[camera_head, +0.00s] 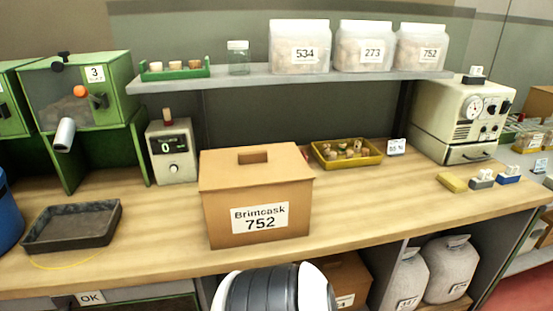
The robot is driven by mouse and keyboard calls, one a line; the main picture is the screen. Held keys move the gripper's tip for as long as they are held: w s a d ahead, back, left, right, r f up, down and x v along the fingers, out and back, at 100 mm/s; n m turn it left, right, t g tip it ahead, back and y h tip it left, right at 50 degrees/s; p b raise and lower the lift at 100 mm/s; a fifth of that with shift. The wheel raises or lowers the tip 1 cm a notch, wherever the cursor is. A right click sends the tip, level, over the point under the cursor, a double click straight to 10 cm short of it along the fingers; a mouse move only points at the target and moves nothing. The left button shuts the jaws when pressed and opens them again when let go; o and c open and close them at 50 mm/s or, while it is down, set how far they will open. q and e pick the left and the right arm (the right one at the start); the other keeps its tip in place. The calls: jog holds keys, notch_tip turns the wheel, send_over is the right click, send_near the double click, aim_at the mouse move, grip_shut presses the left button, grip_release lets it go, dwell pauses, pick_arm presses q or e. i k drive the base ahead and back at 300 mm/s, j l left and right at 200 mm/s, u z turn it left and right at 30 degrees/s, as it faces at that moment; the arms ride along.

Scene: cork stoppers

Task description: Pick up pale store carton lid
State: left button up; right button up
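A tan carton (222,215) labelled "Brimcask 752" stands upright on the wooden bench, near the middle of the view. The lid looks level and closed over the carton. A second brown carton (345,270) is partly visible under the bench, and its top is mostly hidden. Neither of my grippers is in view. Only a dark grey and white part of my own body shows at the bottom middle, in front of the bench.
A dark tray (75,244) lies left of the carton, and a grey counter device (172,160) stands behind it. A yellow tray (325,162) of corks is at the back right. A shelf (255,83) with bags overhangs the back.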

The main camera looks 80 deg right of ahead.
aim_at(225, 168)
jog(key=k+l+z, duration=0.1)
jog(key=z, duration=2.35)
jog(key=i+l, duration=0.05)
